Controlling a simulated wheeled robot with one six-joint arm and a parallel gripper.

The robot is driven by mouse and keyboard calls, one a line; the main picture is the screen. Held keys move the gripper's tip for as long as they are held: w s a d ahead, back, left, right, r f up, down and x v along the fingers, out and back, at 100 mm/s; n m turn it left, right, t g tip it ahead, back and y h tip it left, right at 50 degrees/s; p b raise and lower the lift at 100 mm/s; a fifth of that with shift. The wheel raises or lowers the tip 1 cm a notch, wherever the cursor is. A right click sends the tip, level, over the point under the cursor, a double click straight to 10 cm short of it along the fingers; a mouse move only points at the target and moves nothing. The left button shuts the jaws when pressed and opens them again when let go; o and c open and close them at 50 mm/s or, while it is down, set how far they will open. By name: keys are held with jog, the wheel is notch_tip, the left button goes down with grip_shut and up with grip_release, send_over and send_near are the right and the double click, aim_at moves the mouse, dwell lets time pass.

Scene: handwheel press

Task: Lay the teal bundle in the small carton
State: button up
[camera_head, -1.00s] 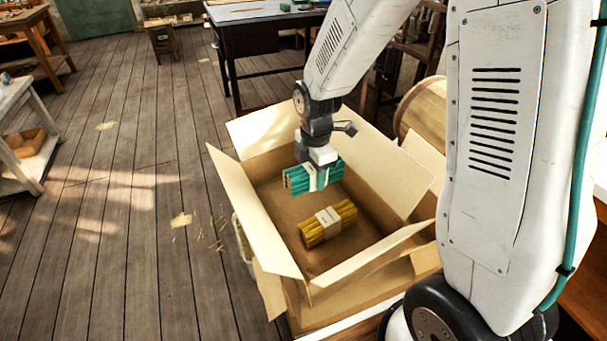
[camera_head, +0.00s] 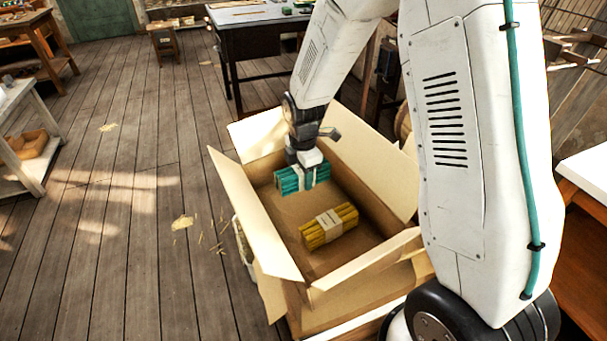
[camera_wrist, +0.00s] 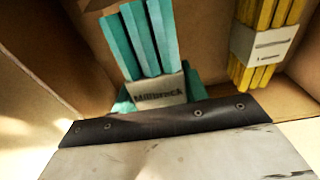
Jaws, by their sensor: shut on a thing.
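The teal bundle (camera_head: 302,180), several teal sticks in a pale paper band, is inside the open carton (camera_head: 257,220), towards its back. My gripper (camera_head: 309,164) is shut on it from above. In the wrist view, the teal bundle (camera_wrist: 150,50) shows its band with printed letters, just beyond the gripper's dark edge (camera_wrist: 165,121). The fingertips are hidden there. I cannot tell whether the bundle touches the carton floor.
A yellow bundle (camera_head: 329,227) with a pale band lies in the same carton, nearer the front. The carton's flaps (camera_head: 245,205) stand open around it. A dark table (camera_head: 262,22) stands behind.

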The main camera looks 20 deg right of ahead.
jog(key=shift+f, duration=0.55)
jog(key=o, duration=1.1)
jog(key=shift+r, duration=0.1)
